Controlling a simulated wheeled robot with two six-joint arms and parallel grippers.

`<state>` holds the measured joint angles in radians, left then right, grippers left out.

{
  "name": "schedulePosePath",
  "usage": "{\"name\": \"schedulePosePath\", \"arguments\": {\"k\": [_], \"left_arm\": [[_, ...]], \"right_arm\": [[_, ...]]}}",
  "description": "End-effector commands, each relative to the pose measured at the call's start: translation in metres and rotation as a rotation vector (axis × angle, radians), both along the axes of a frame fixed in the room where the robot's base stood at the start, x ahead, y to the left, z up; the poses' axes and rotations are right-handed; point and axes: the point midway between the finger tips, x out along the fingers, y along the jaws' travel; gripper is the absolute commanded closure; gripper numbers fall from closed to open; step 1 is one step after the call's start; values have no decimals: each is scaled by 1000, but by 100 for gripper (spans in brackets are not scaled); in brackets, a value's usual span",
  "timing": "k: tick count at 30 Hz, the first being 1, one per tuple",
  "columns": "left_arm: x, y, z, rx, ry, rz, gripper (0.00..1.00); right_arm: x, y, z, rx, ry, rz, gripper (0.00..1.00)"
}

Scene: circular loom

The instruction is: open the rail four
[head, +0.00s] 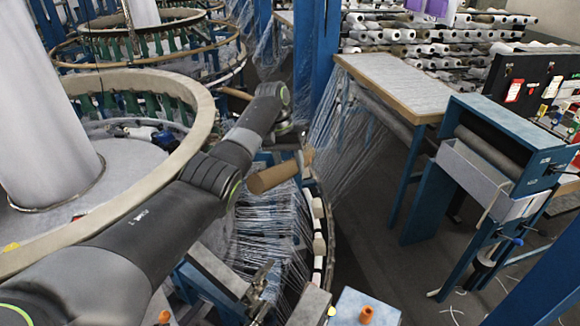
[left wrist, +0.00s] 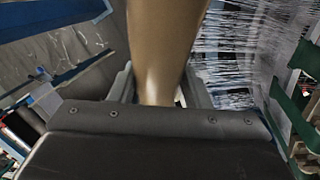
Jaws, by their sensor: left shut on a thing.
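A tan wooden rail section (head: 272,178) with a rounded end shows in the head view, just beside the dark wrist of my left arm. In the left wrist view a smooth tan rail (left wrist: 167,45) runs up from between the fingers and out of the top of the picture. My left gripper (left wrist: 160,92) is shut on this rail, one finger on each side. In the head view my left gripper (head: 290,160) is partly hidden by its wrist and the rail. My right gripper is in neither view.
A tan loom ring (head: 205,115) curves around a white cylinder (head: 45,110) on the left. White threads (head: 345,130) hang beside a blue post (head: 315,55). A table (head: 390,82) and blue roller stand (head: 490,165) are right; grey floor (head: 375,215) lies between.

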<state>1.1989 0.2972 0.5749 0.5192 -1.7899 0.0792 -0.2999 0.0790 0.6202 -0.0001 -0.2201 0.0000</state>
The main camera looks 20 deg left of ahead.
Motion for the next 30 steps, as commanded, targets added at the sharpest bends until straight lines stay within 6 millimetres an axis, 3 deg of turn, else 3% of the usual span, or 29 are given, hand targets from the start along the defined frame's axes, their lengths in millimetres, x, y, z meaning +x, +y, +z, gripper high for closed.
{"name": "schedulePosePath", "arguments": {"k": [1, 2, 6, 14, 19, 30], "left_arm": [[0, 0, 0, -1, -1, 1, 98], [0, 0, 0, -1, -1, 1, 53], [0, 0, -1, -1, 0, 1, 35], [0, 0, 0, 0, 1, 0, 35], [1, 3, 11, 0, -3, 0, 35], [3, 22, 87, -1, -3, 1, 35]], "right_arm": [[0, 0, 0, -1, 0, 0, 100], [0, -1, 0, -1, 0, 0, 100], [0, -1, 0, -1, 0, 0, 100], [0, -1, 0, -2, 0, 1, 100], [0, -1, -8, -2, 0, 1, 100], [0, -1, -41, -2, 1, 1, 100]]}}
